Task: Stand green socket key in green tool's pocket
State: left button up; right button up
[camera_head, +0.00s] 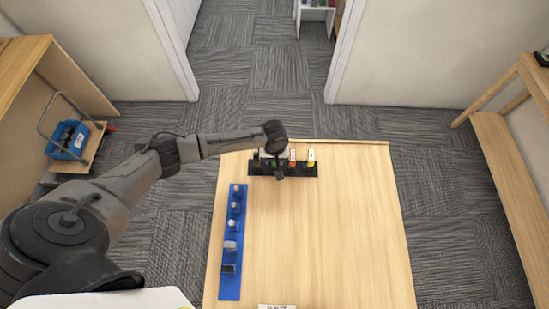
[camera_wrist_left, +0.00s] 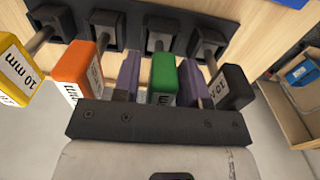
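The green socket key (camera_wrist_left: 163,76) has a green handle with a white label. Its shaft runs into a pocket (camera_wrist_left: 160,32) of the black rack (camera_wrist_left: 248,12), between the orange and black keys. My left gripper (camera_wrist_left: 161,84) has one finger on each side of the green handle, with a visible gap on the left side, so it looks open around it. In the head view the left gripper (camera_head: 279,172) is over the rack (camera_head: 306,172) at the table's far edge and mostly hides the green key. My right gripper is not in view.
Yellow (camera_wrist_left: 18,76), orange (camera_wrist_left: 78,70) and black (camera_wrist_left: 231,87) keys stand in the neighbouring pockets, close to my fingers. A blue strip (camera_head: 229,286) with several small grey parts lies along the table's left side. The table's middle and right (camera_head: 330,235) are clear.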

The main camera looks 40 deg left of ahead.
pick_arm(q)
jog(key=shift+o, duration=0.9)
notch_tip(320, 180, up, 14)
jog(key=shift+b, duration=0.4)
jog(key=shift+f, duration=0.1)
